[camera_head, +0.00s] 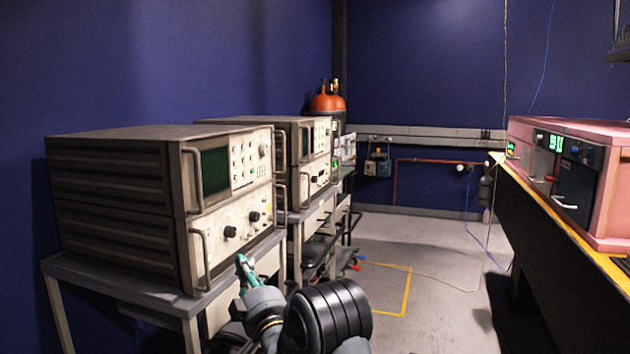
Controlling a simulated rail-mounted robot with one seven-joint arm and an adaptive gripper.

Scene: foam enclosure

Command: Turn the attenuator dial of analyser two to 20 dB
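Two stacked analyser units stand on grey tables along the left wall. The near stack (115,160) has a dark green screen (214,171) above and a pale lower panel with two black dials, a left one (230,231) and a right one (254,216). The far stack (318,163) shows its front panels at an angle. No number or dial marking is readable, so I cannot tell which is analyser two or where its dial points. My gripper (241,263), with teal fingers, is just below and in front of the near lower panel, apart from the dials. Its finger opening is unclear.
Metal handles (200,258) stick out from the near stack's front. A pink instrument (567,178) stands on a yellow-edged bench at the right. An orange-topped cylinder (328,103) stands at the back. The middle floor is mostly clear, with thin cables.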

